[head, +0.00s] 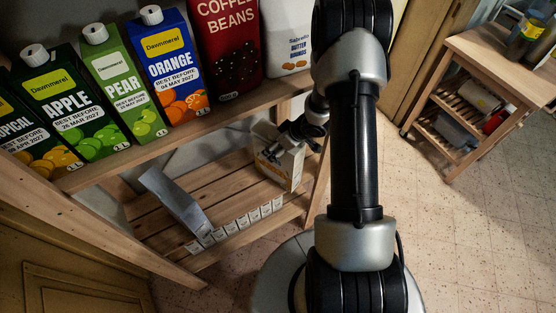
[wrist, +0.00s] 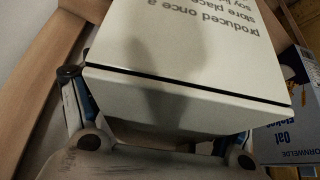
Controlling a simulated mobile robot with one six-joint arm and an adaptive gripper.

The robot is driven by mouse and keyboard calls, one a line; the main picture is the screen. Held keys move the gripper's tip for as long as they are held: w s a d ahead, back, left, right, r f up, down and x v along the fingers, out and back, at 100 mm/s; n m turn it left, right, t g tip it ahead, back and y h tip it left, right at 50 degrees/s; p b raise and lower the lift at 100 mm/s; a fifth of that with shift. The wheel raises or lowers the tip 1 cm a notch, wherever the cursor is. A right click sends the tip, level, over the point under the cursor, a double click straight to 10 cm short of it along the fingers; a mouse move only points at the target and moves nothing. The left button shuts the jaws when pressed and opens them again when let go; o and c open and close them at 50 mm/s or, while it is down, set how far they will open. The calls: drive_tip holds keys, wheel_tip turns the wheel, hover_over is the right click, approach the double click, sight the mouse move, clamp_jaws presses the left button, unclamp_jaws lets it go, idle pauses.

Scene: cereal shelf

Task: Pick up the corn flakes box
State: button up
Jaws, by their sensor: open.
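A pale box with printed art on its front (head: 283,171), likely the corn flakes box, stands at the right end of the lower shelf. Its name cannot be read. In the wrist view a white box (wrist: 190,50) with upside-down small print fills the middle, close to the camera. My gripper (head: 284,142) is at the top of this box. It is open, with the left finger beside the box's left edge. The right finger is mostly hidden by the box, so contact cannot be told.
A blue oat flakes box (wrist: 288,140) is close on the right in the wrist view. A grey-blue box (head: 173,203) leans on the lower shelf, left of several small white tags (head: 240,222). Cartons such as the orange juice (head: 168,70) crowd the upper shelf (head: 150,155) above.

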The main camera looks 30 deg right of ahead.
drive_tip(key=shift+r, duration=0.1)
drive_tip(key=shift+c, duration=0.3)
drive_tip(key=c, duration=1.2)
